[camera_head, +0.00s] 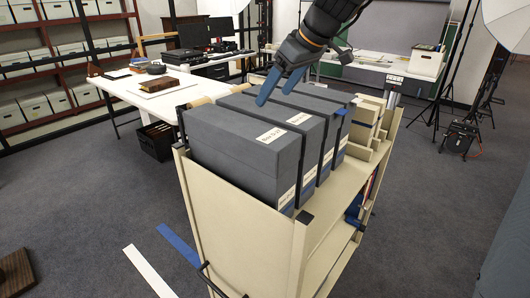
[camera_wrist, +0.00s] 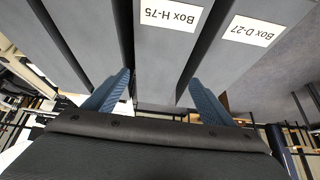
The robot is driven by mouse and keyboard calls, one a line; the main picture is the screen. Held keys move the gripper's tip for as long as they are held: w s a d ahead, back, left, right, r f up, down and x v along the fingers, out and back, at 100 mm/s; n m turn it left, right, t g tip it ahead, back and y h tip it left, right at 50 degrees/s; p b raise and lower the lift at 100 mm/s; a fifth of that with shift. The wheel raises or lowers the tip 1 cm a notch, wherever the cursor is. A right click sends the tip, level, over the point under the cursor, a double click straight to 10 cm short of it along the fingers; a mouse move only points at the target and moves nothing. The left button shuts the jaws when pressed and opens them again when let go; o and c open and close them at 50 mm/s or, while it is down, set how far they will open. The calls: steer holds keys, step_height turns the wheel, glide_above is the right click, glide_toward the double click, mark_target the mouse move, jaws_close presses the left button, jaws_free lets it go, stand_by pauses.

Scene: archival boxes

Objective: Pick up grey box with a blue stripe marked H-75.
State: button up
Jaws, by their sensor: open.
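The grey box marked H-75 (camera_wrist: 166,60) fills the middle of the wrist view, its white label (camera_wrist: 171,14) readable at the top edge. In the head view it appears to be the second grey box (camera_head: 310,145) in the row, upright, with blue low on its label end. My gripper (camera_head: 275,98) is open and empty, pointing down over the row. In the wrist view my gripper (camera_wrist: 160,82) has one blue finger toward the gap on each side of H-75. Whether the fingertips touch or enter the gaps cannot be told.
Grey box D-27 (camera_wrist: 238,45) stands close beside H-75, nearest in the head view (camera_head: 240,150). More grey boxes (camera_head: 330,108) stand behind it. All sit on a cream cart (camera_head: 240,240) with raised edges. A white table (camera_head: 120,85) is at left; grey floor surrounds the cart.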

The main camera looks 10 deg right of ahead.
mark_target(266, 109)
steer(key=p+x, duration=0.2)
steer(key=x, duration=0.4)
steer(key=shift+a+f, duration=0.1)
steer(key=shift+f, duration=0.1)
steer(key=p+x, duration=0.2)
steer(key=x, duration=0.3)
steer(key=shift+w+f, duration=0.2)
steer(key=shift+f, duration=0.15)
steer(key=shift+c, duration=0.3)
steer(key=c, duration=1.5)
steer(key=shift+r, duration=0.1)
steer(key=shift+c, duration=0.9)
